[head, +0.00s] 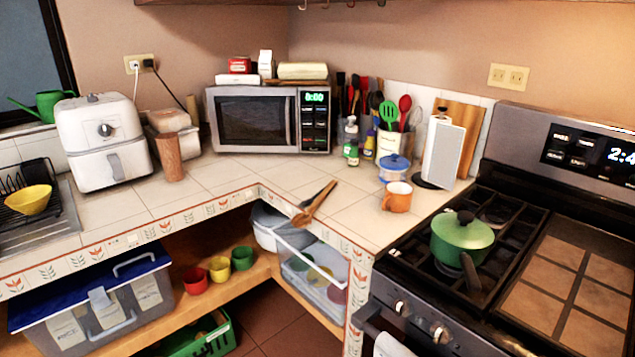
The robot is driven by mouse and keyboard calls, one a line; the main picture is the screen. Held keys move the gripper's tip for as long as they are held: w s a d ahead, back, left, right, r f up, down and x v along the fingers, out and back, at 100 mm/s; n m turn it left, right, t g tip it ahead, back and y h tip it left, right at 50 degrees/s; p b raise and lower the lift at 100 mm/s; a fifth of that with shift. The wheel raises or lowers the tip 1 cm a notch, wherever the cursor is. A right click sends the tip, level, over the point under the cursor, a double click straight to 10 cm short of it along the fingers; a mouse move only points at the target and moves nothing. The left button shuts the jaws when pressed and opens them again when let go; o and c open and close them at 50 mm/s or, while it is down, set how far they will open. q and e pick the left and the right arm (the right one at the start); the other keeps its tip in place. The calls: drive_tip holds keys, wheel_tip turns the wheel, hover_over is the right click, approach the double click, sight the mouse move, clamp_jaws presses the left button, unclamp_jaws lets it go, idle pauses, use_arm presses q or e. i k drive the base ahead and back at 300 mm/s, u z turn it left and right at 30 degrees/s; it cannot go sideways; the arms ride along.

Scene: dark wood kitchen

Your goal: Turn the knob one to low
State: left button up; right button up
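The stove (378,283) stands at the right with its dark front panel facing me. Its knobs sit in a row along that panel: one round metallic knob at the left (400,307), another to its right (440,333), and part of a further one (517,347) at the bottom edge of the picture. I cannot read their settings from here. A green lidded pot (462,240) sits on the left burners, its dark handle pointing toward the front. Neither of my grippers shows in the head view.
The oven door handle (368,328) and a white towel (391,346) are below the knobs. An orange mug (397,197) stands on the counter left of the stove. A wooden utensil (314,205) overhangs the counter edge. Floor (285,328) shows at the bottom.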

sight(402, 307)
drive_tip(key=u, duration=2.05)
drive_tip(key=i, duration=1.25)
drive_tip(key=z, duration=2.65)
